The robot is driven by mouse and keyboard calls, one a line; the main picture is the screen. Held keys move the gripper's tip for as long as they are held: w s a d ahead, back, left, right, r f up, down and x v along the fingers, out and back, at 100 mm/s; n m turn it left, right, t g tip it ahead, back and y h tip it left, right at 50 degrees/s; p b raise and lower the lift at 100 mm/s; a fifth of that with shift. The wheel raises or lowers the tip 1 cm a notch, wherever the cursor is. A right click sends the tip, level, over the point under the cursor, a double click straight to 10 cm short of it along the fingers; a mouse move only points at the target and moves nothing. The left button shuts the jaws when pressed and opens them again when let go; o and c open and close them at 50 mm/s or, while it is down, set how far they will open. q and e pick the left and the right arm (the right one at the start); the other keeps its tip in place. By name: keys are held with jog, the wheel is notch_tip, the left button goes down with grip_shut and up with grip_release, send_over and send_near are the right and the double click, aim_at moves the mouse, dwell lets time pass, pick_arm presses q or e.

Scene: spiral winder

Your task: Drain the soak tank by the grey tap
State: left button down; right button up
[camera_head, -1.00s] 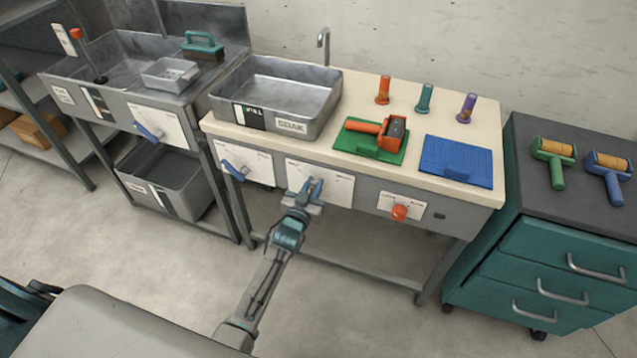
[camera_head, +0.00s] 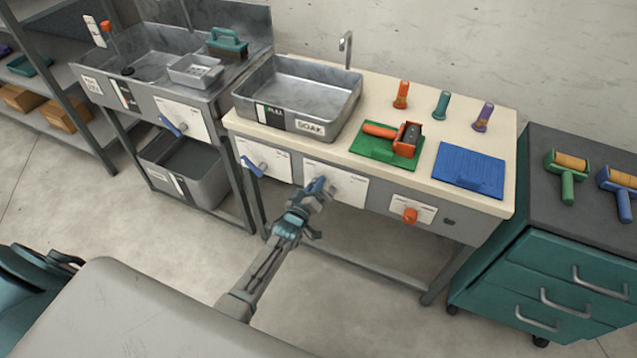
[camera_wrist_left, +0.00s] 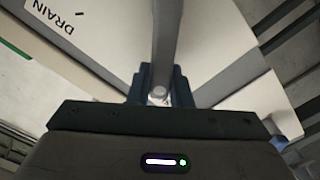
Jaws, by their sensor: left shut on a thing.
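The soak tank (camera_head: 342,109) is a grey metal basin set into the bench, with a "SOAK" label and a black-and-white gauge strip on its front. My left gripper (camera_head: 318,187) is at the middle white plate (camera_head: 346,190) on the bench front, below the tank. In the left wrist view its dark blue fingers are shut on a grey bar, the grey tap's handle (camera_wrist_left: 165,40). A plate marked "DRAIN" (camera_wrist_left: 55,17) lies beside it. In the head view the gripper mostly hides the handle. My right gripper is not in view.
A blue lever (camera_head: 253,166) is on the plate to the left, and an orange knob (camera_head: 410,216) is to the right. Another basin (camera_head: 140,60) with a blue lever (camera_head: 173,127) stands further left. A teal drawer cabinet (camera_head: 545,265) stands right. Floor before the bench is open.

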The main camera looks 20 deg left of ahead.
pick_arm(q)
jog(key=shift+a+f+n, duration=0.15)
jog(key=shift+n, duration=0.25)
jog(key=c, duration=1.3)
grip_release()
jog(key=s, duration=0.5)
jog(key=s+b, duration=0.1)
jog(key=s, duration=0.4)
jog(key=shift+s+a, duration=0.2)
jog(key=shift+s, duration=0.2)
